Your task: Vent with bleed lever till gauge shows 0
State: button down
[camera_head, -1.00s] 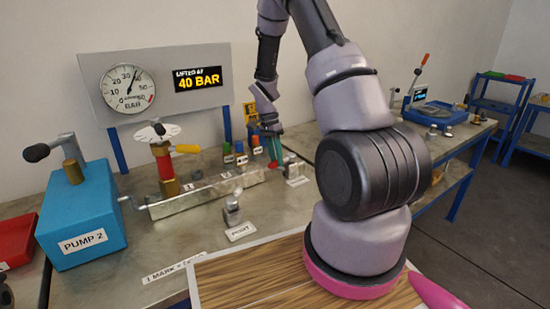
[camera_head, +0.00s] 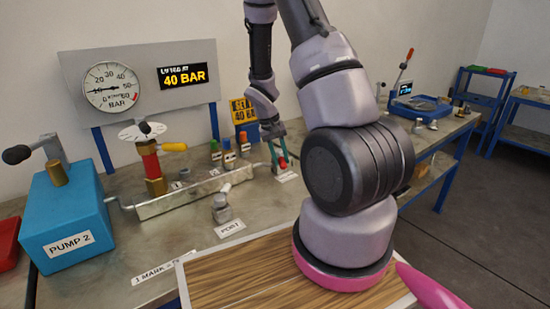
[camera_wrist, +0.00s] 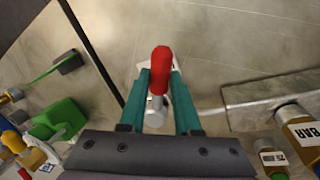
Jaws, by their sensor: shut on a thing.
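The round gauge (camera_head: 111,88) on the grey panel has its needle pointing left, at about 10. The bleed lever with a red grip (camera_wrist: 160,60) stands between the teal fingers of my gripper (camera_wrist: 158,92) in the wrist view. My gripper is shut on it. In the head view my gripper (camera_head: 279,158) is low over the bench, at the right end of the metal manifold (camera_head: 190,193), with a little red showing between its fingers. The lever's base is mostly hidden.
A sign beside the gauge (camera_head: 184,76) reads 40 BAR. Blue pump 2 (camera_head: 66,215) is at left; a port fitting (camera_head: 222,208) stands in front.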

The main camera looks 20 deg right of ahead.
aim_at(284, 160)
jog(key=n, duration=0.1)
jog(key=d+n, duration=0.1)
jog(key=shift+s+d+n+t, duration=0.2)
jog(key=shift+d+n+t, duration=0.5)
jog(key=shift+d+n, duration=0.5)
jog(key=shift+n, duration=0.6)
jog(key=c, duration=0.6)
grip_release()
jog(key=shift+r, duration=0.1)
jog(key=v, duration=1)
jog(key=shift+a+r, duration=0.15)
jog(key=shift+r, duration=0.15)
